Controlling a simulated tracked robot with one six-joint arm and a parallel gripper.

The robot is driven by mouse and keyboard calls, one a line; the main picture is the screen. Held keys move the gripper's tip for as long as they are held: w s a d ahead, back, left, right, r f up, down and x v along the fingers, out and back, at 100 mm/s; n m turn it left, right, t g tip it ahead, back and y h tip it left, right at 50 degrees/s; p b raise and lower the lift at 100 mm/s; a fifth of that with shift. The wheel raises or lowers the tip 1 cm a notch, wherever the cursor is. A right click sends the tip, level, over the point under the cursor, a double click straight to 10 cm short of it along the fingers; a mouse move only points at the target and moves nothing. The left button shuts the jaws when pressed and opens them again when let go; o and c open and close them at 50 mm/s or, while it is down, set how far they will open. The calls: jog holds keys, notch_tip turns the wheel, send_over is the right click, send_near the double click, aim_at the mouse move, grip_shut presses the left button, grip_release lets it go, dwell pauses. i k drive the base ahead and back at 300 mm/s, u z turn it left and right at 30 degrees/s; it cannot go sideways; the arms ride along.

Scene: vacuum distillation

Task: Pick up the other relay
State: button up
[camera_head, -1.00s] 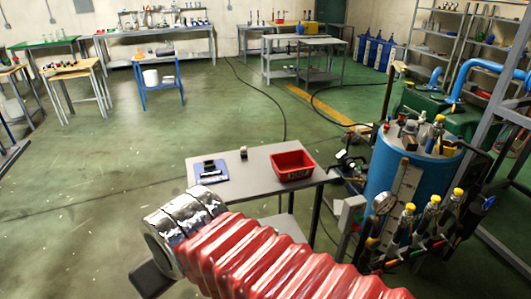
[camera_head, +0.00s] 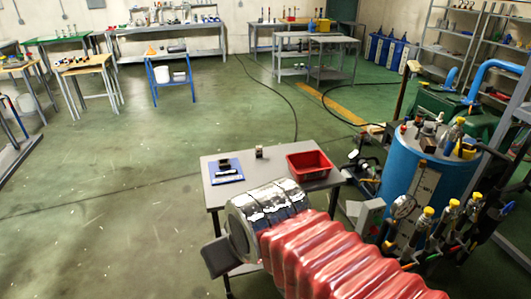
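A small dark block with a light part, probably one relay (camera_head: 259,152), stands alone near the back edge of the small grey table (camera_head: 216,190). Another dark block, probably a relay too (camera_head: 226,165), is on a blue board (camera_head: 236,178) at the table's left, with a dark and white piece in front of it. My arm, with a silver joint and red bellows, reaches over the table's front.
A red bin (camera_head: 309,165) stands at the table's right. A blue tank (camera_head: 425,180) with gauges and yellow-capped valves stands close on the right. A cable crosses the floor behind the table. The floor to the left is open.

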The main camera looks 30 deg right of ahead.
aim_at(258, 148)
jog(key=u, duration=0.05)
jog(key=i, duration=0.95)
jog(key=z, duration=0.05)
